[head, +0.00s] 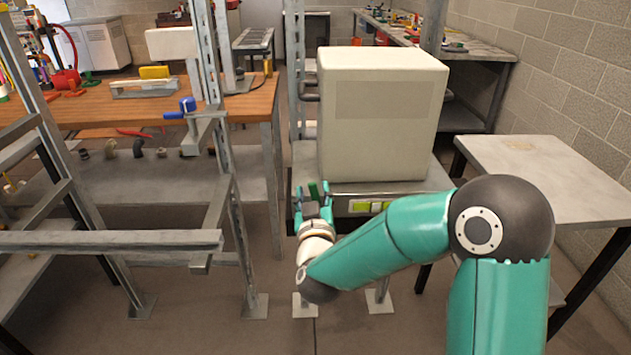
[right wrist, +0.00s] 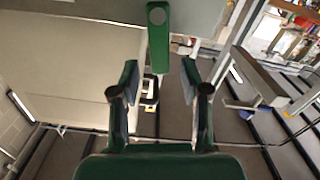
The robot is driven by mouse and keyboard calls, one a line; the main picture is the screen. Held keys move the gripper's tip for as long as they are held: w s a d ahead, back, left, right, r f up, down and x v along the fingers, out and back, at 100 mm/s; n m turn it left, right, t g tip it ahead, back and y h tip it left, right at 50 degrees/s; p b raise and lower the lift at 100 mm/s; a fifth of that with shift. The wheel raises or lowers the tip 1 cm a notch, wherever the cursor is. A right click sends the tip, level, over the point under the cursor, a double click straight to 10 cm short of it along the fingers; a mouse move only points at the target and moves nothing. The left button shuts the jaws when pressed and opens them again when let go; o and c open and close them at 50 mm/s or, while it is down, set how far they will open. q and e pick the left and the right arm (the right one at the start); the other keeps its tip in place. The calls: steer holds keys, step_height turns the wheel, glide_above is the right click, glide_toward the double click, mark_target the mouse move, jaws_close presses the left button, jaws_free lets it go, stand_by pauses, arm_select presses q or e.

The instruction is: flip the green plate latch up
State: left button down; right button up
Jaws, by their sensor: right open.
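The green plate latch (right wrist: 158,45) shows in the right wrist view as a narrow upright strip with a round hole near its top end. In the head view a dark green strip (head: 314,190), apparently the same plate, stands at the front left of the beige box. My right gripper (head: 313,200) is open around it. In the right wrist view the fingertips of my right gripper (right wrist: 159,66) lie on either side of the plate's lower end, with a visible gap on each side. I cannot tell the depth between them exactly. My left gripper is not in view.
A large beige box (head: 375,115) sits on a metal stand with a bright green panel (head: 366,207) on its front. A grey metal frame (head: 110,240) stands at the left, before a wooden workbench (head: 250,105). A grey table (head: 545,165) stands at the right.

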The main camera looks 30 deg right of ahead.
mark_target(313, 188)
steer(key=shift+x, duration=1.55)
jaws_close()
